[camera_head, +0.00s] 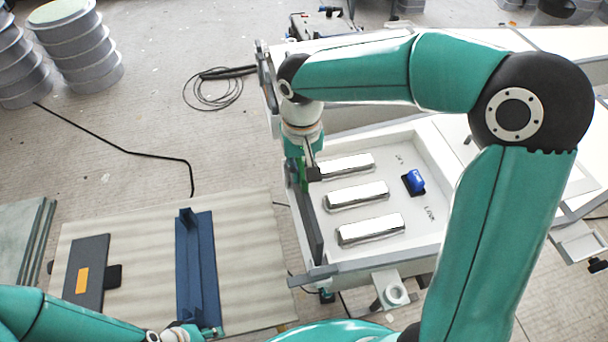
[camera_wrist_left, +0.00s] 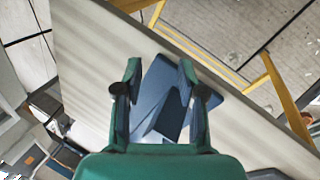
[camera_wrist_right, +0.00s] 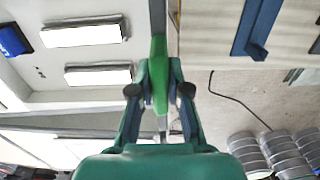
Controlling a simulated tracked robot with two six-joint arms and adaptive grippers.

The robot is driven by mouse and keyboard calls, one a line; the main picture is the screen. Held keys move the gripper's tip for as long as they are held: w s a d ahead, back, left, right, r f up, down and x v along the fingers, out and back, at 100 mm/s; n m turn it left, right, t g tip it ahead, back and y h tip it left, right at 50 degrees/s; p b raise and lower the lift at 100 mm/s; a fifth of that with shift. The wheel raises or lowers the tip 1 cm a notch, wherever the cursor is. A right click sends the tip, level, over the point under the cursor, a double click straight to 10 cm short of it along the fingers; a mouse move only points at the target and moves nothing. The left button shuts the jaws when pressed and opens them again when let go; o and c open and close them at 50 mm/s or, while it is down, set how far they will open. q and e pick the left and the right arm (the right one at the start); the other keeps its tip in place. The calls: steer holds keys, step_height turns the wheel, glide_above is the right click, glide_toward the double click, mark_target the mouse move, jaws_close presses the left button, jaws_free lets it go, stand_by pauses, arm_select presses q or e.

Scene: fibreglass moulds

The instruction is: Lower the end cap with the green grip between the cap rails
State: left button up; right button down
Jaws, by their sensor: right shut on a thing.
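My right gripper (camera_head: 303,170) is shut on the green grip (camera_head: 303,181) at the left end of the white mould. The green grip also shows between the fingers in the right wrist view (camera_wrist_right: 158,76). The end cap (camera_head: 312,228) is a dark grey upright plate along the mould's left end. Its upper part is partly hidden by the gripper. I cannot tell how deep it sits, and the cap rails are not clearly made out.
The white mould (camera_head: 428,150) holds three shiny bars (camera_head: 370,231) and a blue-handled part (camera_head: 414,181). A blue angle piece (camera_head: 204,270) and a dark plate with an orange grip (camera_head: 82,281) lie on the pale table (camera_head: 251,240). Grey drums (camera_head: 80,45) stand far left.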

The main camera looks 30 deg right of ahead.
step_height(320, 180, down, 3)
steer(key=shift+r, duration=0.1)
